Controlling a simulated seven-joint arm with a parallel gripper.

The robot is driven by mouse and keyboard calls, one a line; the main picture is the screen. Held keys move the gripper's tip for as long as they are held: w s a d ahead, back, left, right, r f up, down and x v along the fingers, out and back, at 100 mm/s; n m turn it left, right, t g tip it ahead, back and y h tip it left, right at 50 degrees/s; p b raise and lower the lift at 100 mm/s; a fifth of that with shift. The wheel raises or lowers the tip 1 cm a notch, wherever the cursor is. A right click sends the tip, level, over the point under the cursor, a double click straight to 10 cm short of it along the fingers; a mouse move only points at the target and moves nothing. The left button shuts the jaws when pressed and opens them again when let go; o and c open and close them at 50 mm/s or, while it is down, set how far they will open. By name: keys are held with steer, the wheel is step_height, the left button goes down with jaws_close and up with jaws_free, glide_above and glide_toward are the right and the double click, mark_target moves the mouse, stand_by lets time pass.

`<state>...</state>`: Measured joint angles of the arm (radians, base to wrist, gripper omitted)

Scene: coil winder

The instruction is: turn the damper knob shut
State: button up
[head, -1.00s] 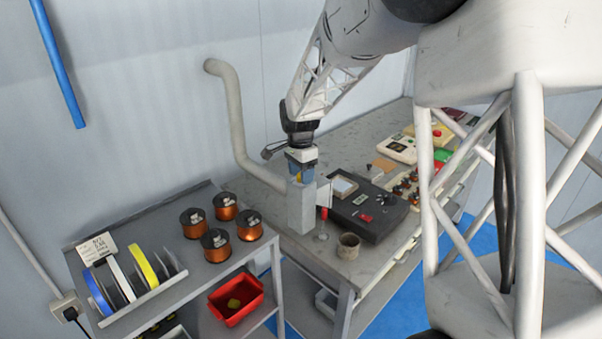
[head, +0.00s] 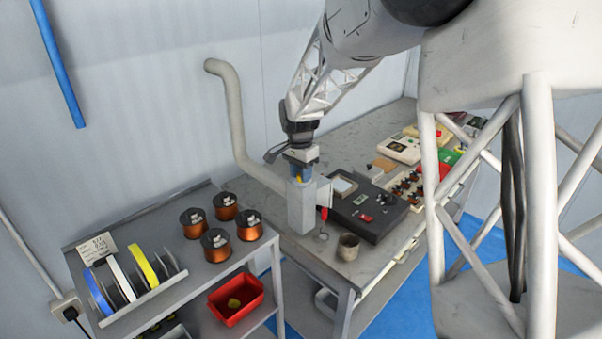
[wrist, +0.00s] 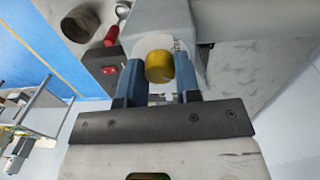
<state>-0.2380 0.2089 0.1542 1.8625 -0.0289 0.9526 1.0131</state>
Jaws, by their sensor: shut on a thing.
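The damper knob is a yellow round knob (wrist: 159,66) on top of a grey upright box (head: 301,208) at the near left corner of the workbench. A bit of the yellow knob (head: 298,180) also shows in the head view, mostly covered by the fingers. My gripper (head: 301,172) points down over the box, with its blue fingers around the knob. In the wrist view my gripper (wrist: 159,82) has one finger on each side of the knob and is shut on it. The lower part of the knob is hidden.
A grey pipe (head: 236,125) runs along the wall behind the box. A small cup (head: 348,246) and a red-handled tool (head: 324,213) are close to the box. A dark case (head: 372,222) lies to the right. A trolley (head: 150,219) with copper coils stands at the left.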

steer(key=n, duration=1.1)
steer(key=shift+n+t, duration=0.3)
steer(key=shift+n, duration=1.9)
steer(key=o, duration=0.9)
steer(key=shift+r, duration=0.1)
steer(key=shift+s+a+r, duration=0.1)
steer(key=shift+s+r, duration=0.05)
steer(key=shift+r, duration=3.65)
